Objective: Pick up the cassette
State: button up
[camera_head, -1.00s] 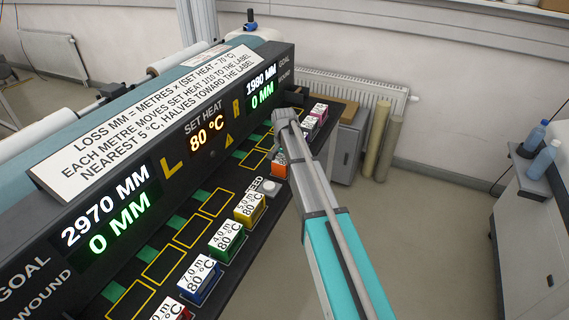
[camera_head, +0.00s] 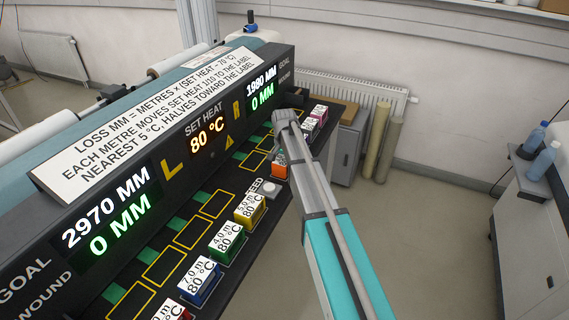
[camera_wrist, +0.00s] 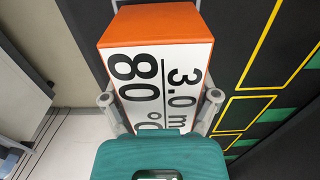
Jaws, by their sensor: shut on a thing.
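The orange cassette (camera_wrist: 155,24) fills the middle of the wrist view, its white label reading "3.0 m" and "80 °C". My gripper (camera_wrist: 159,98) is shut on this cassette, one finger against each side. In the head view the orange cassette (camera_head: 279,171) shows beside my arm, at the panel's front row; my arm partly covers it, and my fingers are hidden there. I cannot tell whether it is clear of the shelf.
Yellow (camera_head: 249,209), green (camera_head: 227,241) and blue (camera_head: 199,279) cassettes stand nearer along the shelf, a red one (camera_head: 172,311) at the bottom edge. A pink cassette (camera_head: 318,114) is beyond my arm. Yellow-outlined slots (camera_head: 193,232) lie empty. A round button (camera_head: 271,188) sits close by.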

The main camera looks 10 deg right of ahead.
jog(key=shift+r+p, duration=1.15)
jog(key=shift+r, duration=0.15)
jog(key=s+d+r+p, duration=0.2)
jog(key=s+r+p, duration=0.8)
jog(key=s, duration=0.3)
jog(key=shift+s+d, duration=0.25)
jog(key=shift+s, duration=0.15)
jog(key=shift+d, duration=0.1)
dwell(0.5)
